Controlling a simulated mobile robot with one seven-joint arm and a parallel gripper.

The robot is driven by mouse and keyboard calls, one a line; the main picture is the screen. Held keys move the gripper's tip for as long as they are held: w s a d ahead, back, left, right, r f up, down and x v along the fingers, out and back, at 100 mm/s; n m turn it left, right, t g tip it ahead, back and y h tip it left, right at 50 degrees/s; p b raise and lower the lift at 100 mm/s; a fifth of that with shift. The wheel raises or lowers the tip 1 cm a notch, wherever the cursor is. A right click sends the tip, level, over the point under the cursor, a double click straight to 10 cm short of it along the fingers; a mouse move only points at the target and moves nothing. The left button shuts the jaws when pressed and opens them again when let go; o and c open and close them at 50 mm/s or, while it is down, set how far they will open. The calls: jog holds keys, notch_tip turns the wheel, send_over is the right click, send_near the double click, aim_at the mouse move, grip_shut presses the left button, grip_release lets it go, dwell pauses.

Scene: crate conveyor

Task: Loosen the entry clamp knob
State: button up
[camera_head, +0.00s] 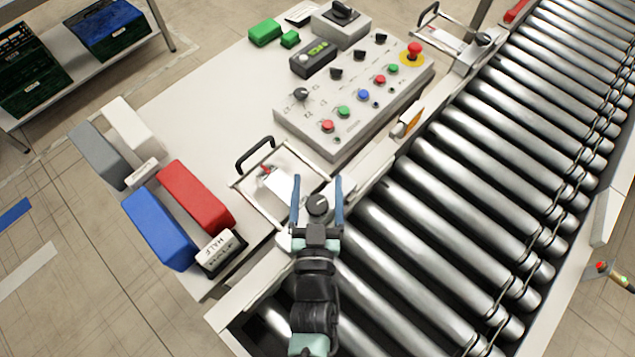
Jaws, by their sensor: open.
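The entry clamp knob (318,204) is a small dark round knob on the rail at the near end of the roller conveyor (440,200). My gripper (318,186) is above it with its two blue fingers spread, one on each side of the knob. The fingers look apart from the knob; I cannot tell their height over it. A second dark knob (483,39) sits on the rail at the far end.
A control panel (345,130) with coloured buttons and a red stop button (414,50) stands on the white table. A black handle (254,155) rises left of my gripper. Red (196,196) and blue (158,228) blocks lie at the left, near a label block (221,252).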

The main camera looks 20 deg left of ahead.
jog(key=shift+w, duration=0.1)
grip_shut()
jog(key=shift+a, duration=0.1)
dwell(0.3)
jog(key=shift+a+n+g+y+p, duration=0.1)
jog(key=shift+n+g+y+p, duration=0.2)
jog(key=shift+n+y+p, duration=0.3)
jog(key=shift+a+n+g+y+p, duration=0.1)
jog(key=shift+n+g+y+p, duration=0.35)
jog(key=shift+y, duration=0.35)
jog(key=shift+s+a+n+g+y, duration=0.1)
jog(key=shift+s+n+g+y, duration=0.2)
jog(key=shift+y, duration=0.3)
jog(key=shift+w+p, duration=0.1)
jog(key=shift+p, duration=0.2)
grip_release()
